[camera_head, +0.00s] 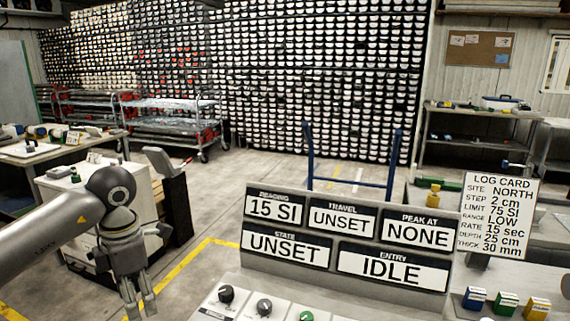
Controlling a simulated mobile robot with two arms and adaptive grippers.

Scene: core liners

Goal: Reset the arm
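My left arm comes in from the left edge, and my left gripper (140,304) hangs pointing down at the lower left. Its two fingers look apart, with nothing visible between them. It is left of the grey console and in front of the white cabinet. The console's display panel (347,222) reads READING 15 SI, TRAVEL UNSET, PEAK AT NONE, STATE UNSET and ENTRY IDLE. My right gripper is not in view.
A log card (498,214) stands at the right, above blue, green and yellow blocks (506,303). A white cabinet (97,205) stands behind my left arm. A blue-handled cart (348,182) is behind the console. Open floor (262,172) lies before the core racks.

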